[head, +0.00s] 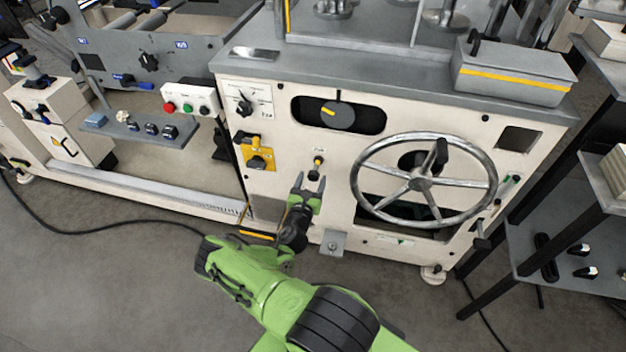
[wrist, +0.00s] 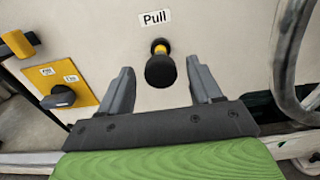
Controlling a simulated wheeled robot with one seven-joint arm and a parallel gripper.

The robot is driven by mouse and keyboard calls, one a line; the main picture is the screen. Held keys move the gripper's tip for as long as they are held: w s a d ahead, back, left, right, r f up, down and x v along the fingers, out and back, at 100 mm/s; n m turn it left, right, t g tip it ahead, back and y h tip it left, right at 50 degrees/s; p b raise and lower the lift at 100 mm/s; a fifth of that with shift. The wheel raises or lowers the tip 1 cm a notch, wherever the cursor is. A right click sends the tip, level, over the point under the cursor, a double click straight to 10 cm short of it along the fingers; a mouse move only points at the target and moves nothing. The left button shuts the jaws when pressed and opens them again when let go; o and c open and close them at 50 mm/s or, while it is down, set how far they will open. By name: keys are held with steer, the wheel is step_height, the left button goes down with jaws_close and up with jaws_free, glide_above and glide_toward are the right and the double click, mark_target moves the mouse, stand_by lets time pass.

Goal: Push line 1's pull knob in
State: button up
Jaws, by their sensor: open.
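The pull knob (head: 317,169) is a black knob on a short yellow shaft on the cream front panel of the machine. In the wrist view the knob (wrist: 160,68) stands out from the panel with the yellow shaft showing behind it, under a white label (wrist: 154,18) reading "Pull". My gripper (head: 309,181) is open in front of the panel, just below the knob in the head view. In the wrist view my gripper's two fingers (wrist: 162,80) lie left and right of the knob, apart from it. Nothing is held.
A large metal handwheel (head: 421,183) stands out right of the knob. A yellow plate with a black rotary switch (head: 257,161) is to the left. A button box with red and green buttons (head: 190,104) sits further left. A black dial (head: 338,116) is above. Shelving stands at right.

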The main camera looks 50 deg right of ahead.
steer(key=shift+x, duration=1.25)
jaws_close()
